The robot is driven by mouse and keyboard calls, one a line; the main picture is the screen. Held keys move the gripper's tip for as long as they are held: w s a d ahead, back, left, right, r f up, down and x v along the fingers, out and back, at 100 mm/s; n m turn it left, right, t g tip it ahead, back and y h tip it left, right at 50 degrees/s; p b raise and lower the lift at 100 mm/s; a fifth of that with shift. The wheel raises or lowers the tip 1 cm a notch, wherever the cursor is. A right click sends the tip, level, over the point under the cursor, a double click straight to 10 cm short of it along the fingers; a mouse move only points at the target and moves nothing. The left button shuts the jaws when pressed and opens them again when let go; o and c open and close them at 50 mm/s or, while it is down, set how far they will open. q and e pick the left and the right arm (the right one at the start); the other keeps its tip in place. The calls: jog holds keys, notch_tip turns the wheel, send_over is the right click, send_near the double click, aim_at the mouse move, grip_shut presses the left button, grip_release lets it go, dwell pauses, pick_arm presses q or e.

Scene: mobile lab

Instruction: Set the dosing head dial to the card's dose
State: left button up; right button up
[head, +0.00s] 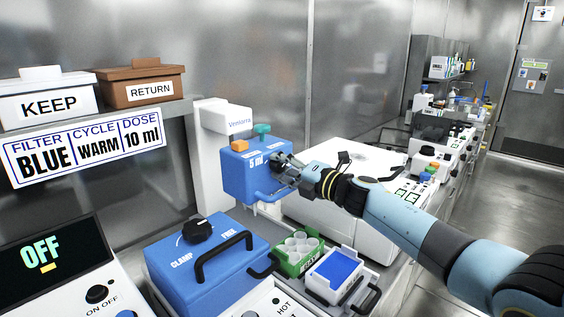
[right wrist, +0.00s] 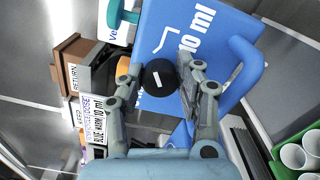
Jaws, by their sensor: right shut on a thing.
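The card (head: 84,150) on the shelf edge reads FILTER BLUE, CYCLE WARM, DOSE 10 ml. The blue dosing head (head: 240,182) hangs on a white stand, with a 5 ml mark on its front. In the right wrist view the dosing head (right wrist: 190,20) shows a 10 ml mark. Its black dial (right wrist: 158,79) with a short white pointer line sits between the fingers of my right gripper (right wrist: 162,73), which is shut on it. In the head view this gripper (head: 282,164) hides most of the dial. I cannot tell which mark the pointer meets.
A blue clamp box (head: 205,265) with a black knob and handle stands below the dosing head. A green rack (head: 288,262) with cups and a white-and-blue tray (head: 325,292) are beside it. KEEP (head: 45,104) and RETURN (head: 140,92) boxes stand on the shelf.

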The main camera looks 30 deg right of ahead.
jog(key=shift+m, duration=0.4)
jog(key=o, duration=1.1)
jog(key=shift+o, duration=0.2)
jog(key=shift+s, duration=0.1)
jog(key=v, duration=1.2)
